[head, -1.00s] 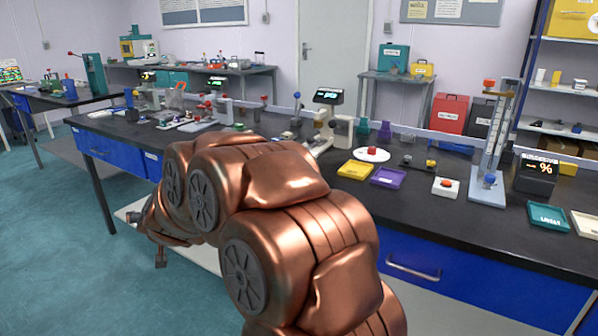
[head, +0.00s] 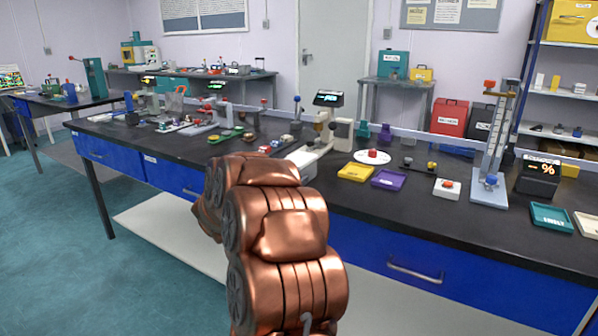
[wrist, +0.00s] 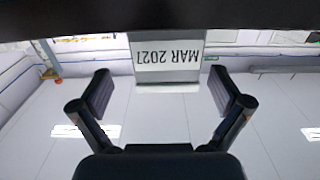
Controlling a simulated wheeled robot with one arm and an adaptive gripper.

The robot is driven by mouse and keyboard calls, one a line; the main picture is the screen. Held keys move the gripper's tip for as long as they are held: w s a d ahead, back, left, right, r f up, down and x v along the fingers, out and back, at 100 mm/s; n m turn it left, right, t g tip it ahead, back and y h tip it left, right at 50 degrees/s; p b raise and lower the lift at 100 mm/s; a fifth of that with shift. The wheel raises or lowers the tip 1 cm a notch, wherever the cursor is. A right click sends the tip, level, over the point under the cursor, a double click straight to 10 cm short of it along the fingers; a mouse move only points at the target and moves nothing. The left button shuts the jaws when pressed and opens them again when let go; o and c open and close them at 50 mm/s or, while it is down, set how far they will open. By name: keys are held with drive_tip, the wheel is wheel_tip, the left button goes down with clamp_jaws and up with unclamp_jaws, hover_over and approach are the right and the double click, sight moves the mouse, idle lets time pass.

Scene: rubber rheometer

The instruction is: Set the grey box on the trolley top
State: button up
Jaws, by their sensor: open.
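A dark grey box (head: 481,121) stands behind the bench, right beside a red box; its lower part is hidden by the bench. A grey stand with a flat top (head: 398,82), perhaps the trolley, is by the back wall near the door. A teal box (head: 394,64) and a yellow box (head: 421,74) are on it. My gripper (wrist: 158,78) is open in the wrist view, with nothing between its fingers. My gripper is not visible in the head view.
The long black bench (head: 440,215) lies between me and the stand, crowded with instruments and trays. A red box (head: 449,115) is behind it. Blue shelving (head: 530,75) is at the right. Open teal floor (head: 60,230) is at the left.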

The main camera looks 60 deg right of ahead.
sight(297, 160)
drive_tip(key=shift+w+d+r+b, duration=0.1)
drive_tip(key=shift+w+d, duration=0.05)
drive_tip(key=shift+d, duration=0.8)
drive_tip(key=shift+w+d+r+b, duration=0.15)
drive_tip(key=shift+w+d, duration=0.05)
drive_tip(key=shift+d, duration=0.8)
drive_tip(key=shift+w+d+r+b, duration=0.1)
drive_tip(key=shift+w+d, duration=0.05)
drive_tip(key=shift+d, duration=0.8)
drive_tip(key=shift+r, duration=0.15)
drive_tip(key=c, duration=1.7)
drive_tip(key=shift+r, duration=0.5)
drive_tip(key=shift+c, duration=0.2)
wheel_tip(297, 160, up, 3)
drive_tip(key=shift+p, duration=0.65)
drive_tip(key=s+a, duration=0.2)
drive_tip(key=a, duration=0.5)
drive_tip(key=s+a+r+p, duration=0.1)
drive_tip(key=s+a, duration=0.2)
drive_tip(key=a, duration=0.5)
drive_tip(key=shift+s, duration=0.25)
